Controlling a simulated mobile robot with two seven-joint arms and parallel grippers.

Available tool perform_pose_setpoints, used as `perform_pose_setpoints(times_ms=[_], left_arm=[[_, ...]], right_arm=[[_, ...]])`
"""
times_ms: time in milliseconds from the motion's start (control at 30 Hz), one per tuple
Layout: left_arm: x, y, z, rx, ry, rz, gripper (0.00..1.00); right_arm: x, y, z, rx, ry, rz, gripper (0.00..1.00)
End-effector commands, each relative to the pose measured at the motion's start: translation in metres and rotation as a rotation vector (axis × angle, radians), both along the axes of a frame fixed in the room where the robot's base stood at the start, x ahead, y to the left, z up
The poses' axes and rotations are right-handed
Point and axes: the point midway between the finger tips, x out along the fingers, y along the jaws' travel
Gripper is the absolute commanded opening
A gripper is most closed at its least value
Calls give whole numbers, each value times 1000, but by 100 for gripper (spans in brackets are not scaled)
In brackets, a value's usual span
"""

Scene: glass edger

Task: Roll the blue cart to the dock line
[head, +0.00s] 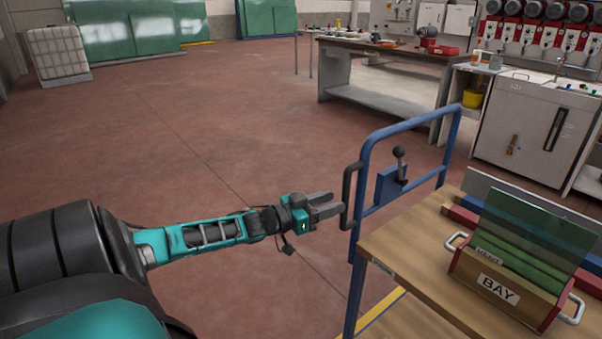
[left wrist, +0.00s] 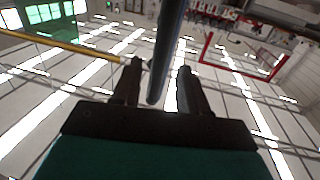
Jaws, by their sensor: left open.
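The blue cart has a tubular blue frame (head: 410,124) and a wooden deck (head: 415,275) at the lower right. A black side handle (head: 347,195) sticks out from the frame's left post. My left gripper (head: 332,206) is open, with its fingertips right at this handle. In the left wrist view a dark bar (left wrist: 168,50) runs down between the open fingers (left wrist: 158,85); I cannot tell if they touch it. A black-knobbed lever (head: 399,165) stands on a blue plate inside the frame. A yellow floor line (head: 383,318) shows beside the cart; I cannot tell if it is the dock line.
A wooden box labelled BAY (head: 497,289) holds green glass sheets on the deck. A workbench (head: 385,95) and a grey-white machine (head: 535,130) stand behind the cart. A white tank (head: 58,52) is far left. The red floor (head: 190,130) is clear at centre left.

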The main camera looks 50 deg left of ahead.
Motion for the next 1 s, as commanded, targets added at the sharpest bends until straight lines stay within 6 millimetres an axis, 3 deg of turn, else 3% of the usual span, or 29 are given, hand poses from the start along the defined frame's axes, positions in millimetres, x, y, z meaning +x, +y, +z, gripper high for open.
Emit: perform_pose_setpoints(times_ms=[300, 500, 1000], left_arm=[[-47, 11, 1, 2, 3, -1, 44], [-68, 16, 1, -1, 1, -1, 44], [-76, 18, 1, 1, -2, 0, 44]], right_arm=[[-3, -3, 9, -3, -3, -6, 45], [-3, -2, 13, -1, -1, -7, 45], [-4, -1, 14, 1, 2, -6, 45]])
